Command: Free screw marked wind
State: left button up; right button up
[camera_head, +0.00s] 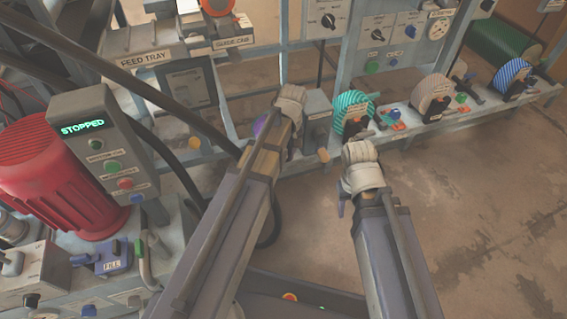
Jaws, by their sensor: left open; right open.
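My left gripper (291,96) is up in the middle of the picture, in front of the machine frame, with nothing seen in it. My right gripper (358,152) is lower and to the right, just in front of the teal striped drum (352,108), with nothing seen in it. A tan striped drum (432,92) and a blue striped drum (511,76) stand further right on the same rail, each with small coloured parts in front. I cannot read a "wind" mark; the labels there are too small. Part of the rail behind my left gripper is hidden.
A panel reading STOPPED (103,146) and a red motor (62,172) stand at the left. The feed tray (148,60) is at the upper left. A blue FILL valve (112,257) is at the lower left. The floor (470,210) at the right is clear.

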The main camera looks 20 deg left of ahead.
pick_arm(q)
jog(key=shift+a+f, duration=0.1)
jog(key=shift+f, duration=0.5)
grip_shut()
